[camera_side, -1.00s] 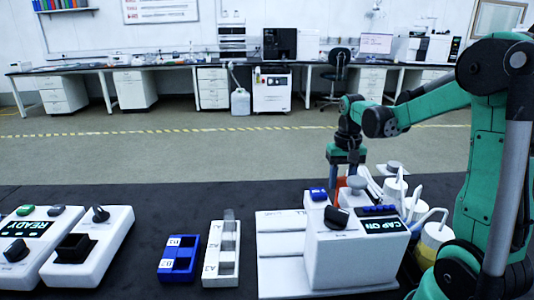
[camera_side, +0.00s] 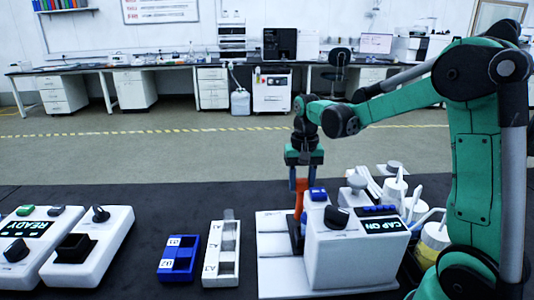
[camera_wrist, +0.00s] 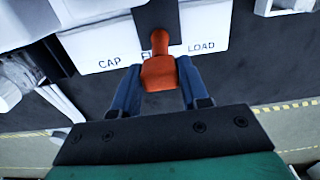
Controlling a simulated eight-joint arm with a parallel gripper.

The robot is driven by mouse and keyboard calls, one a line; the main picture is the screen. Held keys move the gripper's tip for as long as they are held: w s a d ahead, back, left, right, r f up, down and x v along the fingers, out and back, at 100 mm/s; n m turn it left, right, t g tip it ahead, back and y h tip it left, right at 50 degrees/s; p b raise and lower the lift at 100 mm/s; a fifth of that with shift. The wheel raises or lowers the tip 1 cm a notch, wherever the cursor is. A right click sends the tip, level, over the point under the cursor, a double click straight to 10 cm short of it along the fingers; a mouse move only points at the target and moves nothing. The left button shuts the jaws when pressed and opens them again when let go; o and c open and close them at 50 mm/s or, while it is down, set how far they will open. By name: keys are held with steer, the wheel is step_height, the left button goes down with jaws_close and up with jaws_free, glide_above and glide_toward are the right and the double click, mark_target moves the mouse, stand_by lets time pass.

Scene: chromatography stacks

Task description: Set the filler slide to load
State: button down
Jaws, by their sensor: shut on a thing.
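The filler (camera_side: 350,245) is a white box at the right of the side view, with a screen reading CAP ON. Its orange slide handle (camera_side: 299,196) stands behind the box's back left. My gripper (camera_side: 300,188) points down, with its blue fingers shut on that handle. In the wrist view the orange handle (camera_wrist: 160,72) sits between the fingers. It covers part of the middle label, of which an F shows, between the CAP and LOAD labels on a white strip (camera_wrist: 85,56). The dark slot shows beyond the handle.
White containers with tubes (camera_side: 410,195) stand right of the filler. A slotted white rack (camera_side: 222,255), a blue rack (camera_side: 180,260) and a white station with a READY screen (camera_side: 36,229) stand to the left. The dark mat between is partly clear.

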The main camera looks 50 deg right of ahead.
steer(key=w+a, duration=0.4)
steer(key=shift+w+a, duration=0.3)
steer(key=shift+c, duration=2.2)
jaws_free()
steer(key=shift+r, duration=0.15)
step_height(320, 180, up, 5)
steer(key=shift+r, duration=0.2)
steer(key=s+a+f+n+t, duration=0.1)
steer(key=s+a+n+t, duration=0.6)
steer(key=s+a+n, duration=0.1)
steer(key=shift+s+a+f+n, duration=0.2)
steer(key=shift+s+f+n, duration=0.25)
steer(key=shift+s, duration=0.75)
